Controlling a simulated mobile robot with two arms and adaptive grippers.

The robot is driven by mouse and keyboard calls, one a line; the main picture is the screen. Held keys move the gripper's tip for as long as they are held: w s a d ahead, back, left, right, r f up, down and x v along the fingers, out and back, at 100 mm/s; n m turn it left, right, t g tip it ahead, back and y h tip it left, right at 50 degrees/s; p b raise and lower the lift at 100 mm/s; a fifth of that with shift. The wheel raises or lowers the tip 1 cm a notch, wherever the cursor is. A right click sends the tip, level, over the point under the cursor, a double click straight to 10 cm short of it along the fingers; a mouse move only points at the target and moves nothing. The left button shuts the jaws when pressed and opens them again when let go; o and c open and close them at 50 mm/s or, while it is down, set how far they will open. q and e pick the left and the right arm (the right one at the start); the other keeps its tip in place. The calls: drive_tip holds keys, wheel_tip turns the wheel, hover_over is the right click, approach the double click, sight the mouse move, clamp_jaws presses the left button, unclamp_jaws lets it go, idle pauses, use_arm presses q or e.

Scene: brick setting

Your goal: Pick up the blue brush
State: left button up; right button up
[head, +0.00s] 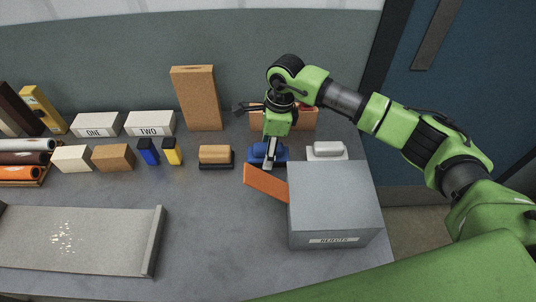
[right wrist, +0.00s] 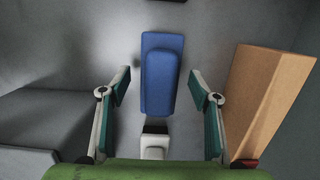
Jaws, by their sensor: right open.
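The blue brush (head: 282,155) lies on the grey table in the head view, partly hidden by my right gripper (head: 268,160). In the right wrist view the blue brush (right wrist: 160,72) lies lengthwise in the middle. My right gripper (right wrist: 160,82) is open there, with one finger on each side of the brush and a gap on both sides. I cannot tell how far the fingertips are above the table. My left gripper is in neither view.
A brush with a wooden handle (head: 215,154) lies left and a white brush (head: 327,150) right. A terracotta block (head: 300,118) stands behind. A grey rejects box (head: 335,208) with an orange flap (head: 264,188) stands close in front.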

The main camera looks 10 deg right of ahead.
drive_tip(key=shift+c, duration=0.4)
drive_tip(key=c, duration=1.2)
drive_tip(key=shift+r, duration=0.1)
